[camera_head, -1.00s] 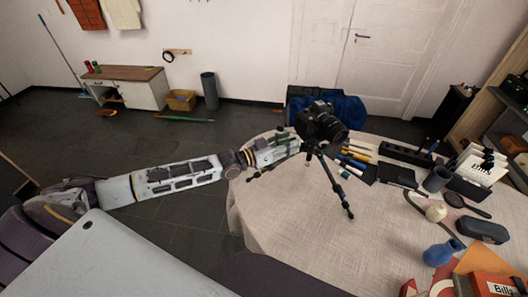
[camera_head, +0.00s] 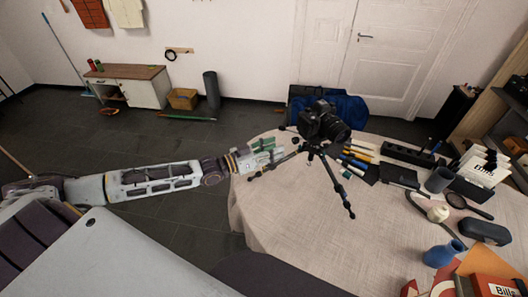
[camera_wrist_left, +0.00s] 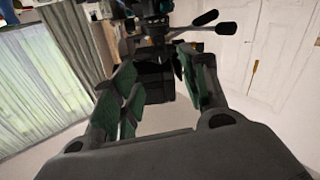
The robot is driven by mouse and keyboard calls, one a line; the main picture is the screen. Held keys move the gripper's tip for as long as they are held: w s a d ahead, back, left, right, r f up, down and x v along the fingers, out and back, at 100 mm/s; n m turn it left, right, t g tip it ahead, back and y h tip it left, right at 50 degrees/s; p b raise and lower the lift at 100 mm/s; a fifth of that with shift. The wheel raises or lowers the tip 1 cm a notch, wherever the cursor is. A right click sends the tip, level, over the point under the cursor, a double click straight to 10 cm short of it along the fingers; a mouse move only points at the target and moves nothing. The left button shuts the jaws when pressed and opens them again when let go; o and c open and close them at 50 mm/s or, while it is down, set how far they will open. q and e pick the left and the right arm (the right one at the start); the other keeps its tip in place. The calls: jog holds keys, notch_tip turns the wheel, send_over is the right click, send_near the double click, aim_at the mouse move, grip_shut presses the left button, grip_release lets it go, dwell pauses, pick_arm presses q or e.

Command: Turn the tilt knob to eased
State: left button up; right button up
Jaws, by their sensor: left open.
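A black camera (camera_head: 324,122) sits on a small black tripod (camera_head: 336,186) standing on the round table. In the left wrist view, two dark handles or knobs (camera_wrist_left: 206,18) stick out to the right on thin stems at the tripod head. I cannot tell which is the tilt knob, nor read its setting. My left gripper (camera_head: 272,150) is just left of the tripod head, apart from the camera. In the left wrist view the gripper (camera_wrist_left: 160,82) is open, its green-padded fingers apart, with dark equipment showing between and beyond them. My right gripper is not in view.
The table (camera_head: 270,215) has a pale cloth, bare at its front left. Right of the tripod lie several pens (camera_head: 356,157), a black pouch (camera_head: 398,174), a grey cup (camera_head: 438,179) and a blue vase (camera_head: 442,253). A blue bag (camera_head: 345,107) is behind the table.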

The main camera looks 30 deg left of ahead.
pick_arm(q)
jog(key=shift+v, duration=1.55)
